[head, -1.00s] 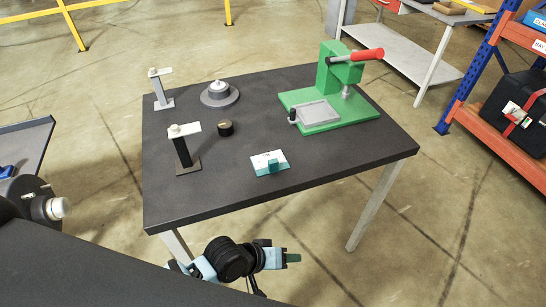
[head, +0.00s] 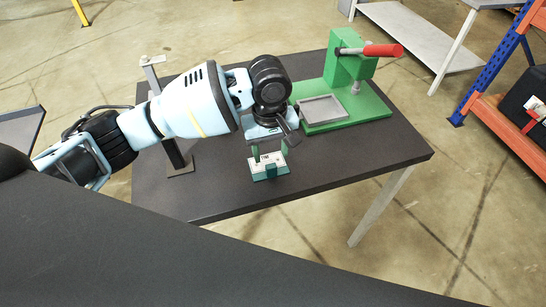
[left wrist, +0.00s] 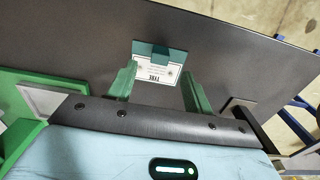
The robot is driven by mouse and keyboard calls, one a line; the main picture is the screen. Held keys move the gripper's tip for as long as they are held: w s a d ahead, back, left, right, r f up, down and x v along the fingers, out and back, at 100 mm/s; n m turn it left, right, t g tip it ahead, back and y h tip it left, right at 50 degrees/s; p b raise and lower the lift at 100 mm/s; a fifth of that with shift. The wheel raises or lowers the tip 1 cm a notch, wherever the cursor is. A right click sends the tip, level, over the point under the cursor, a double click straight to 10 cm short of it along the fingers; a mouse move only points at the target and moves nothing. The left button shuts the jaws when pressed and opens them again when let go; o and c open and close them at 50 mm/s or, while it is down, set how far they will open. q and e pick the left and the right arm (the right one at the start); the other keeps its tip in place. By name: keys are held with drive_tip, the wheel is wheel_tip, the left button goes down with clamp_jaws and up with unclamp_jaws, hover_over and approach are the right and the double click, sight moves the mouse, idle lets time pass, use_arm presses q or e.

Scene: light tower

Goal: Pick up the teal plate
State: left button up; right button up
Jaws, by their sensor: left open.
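The teal plate (head: 268,167) lies on the dark table, a small flat piece with a white printed label and a raised teal block. It also shows in the left wrist view (left wrist: 154,52), beyond the fingertips. My left gripper (head: 269,152) points down over the plate with its green fingers spread. In the left wrist view its two fingers (left wrist: 157,80) are apart, one toward each side of the plate, with nothing between them gripped. Whether the fingertips touch the plate cannot be told. My right gripper is not in view.
A green press (head: 347,85) with a red handle and a grey tray stands at the back right of the table (head: 370,150). The table's right front is clear.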

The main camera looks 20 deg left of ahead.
sight(272, 167)
use_arm(q)
drive_tip(key=shift+w+a+r, duration=0.1)
drive_tip(key=shift+a+r, duration=0.05)
drive_tip(key=shift+r, duration=0.15)
drive_tip(key=shift+s, duration=0.3)
drive_tip(key=shift+f, duration=1.35)
drive_tip(key=shift+w+d+f+b, duration=0.15)
drive_tip(key=shift+f+b, duration=0.15)
drive_tip(key=shift+f, duration=1)
drive_tip(key=shift+s+d+f+b, duration=0.1)
drive_tip(key=shift+f+b, duration=0.15)
drive_tip(key=shift+f, duration=1)
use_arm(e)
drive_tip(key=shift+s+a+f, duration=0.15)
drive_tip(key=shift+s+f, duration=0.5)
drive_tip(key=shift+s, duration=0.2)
use_arm(q)
drive_tip(key=shift+w, duration=0.1)
clamp_jaws()
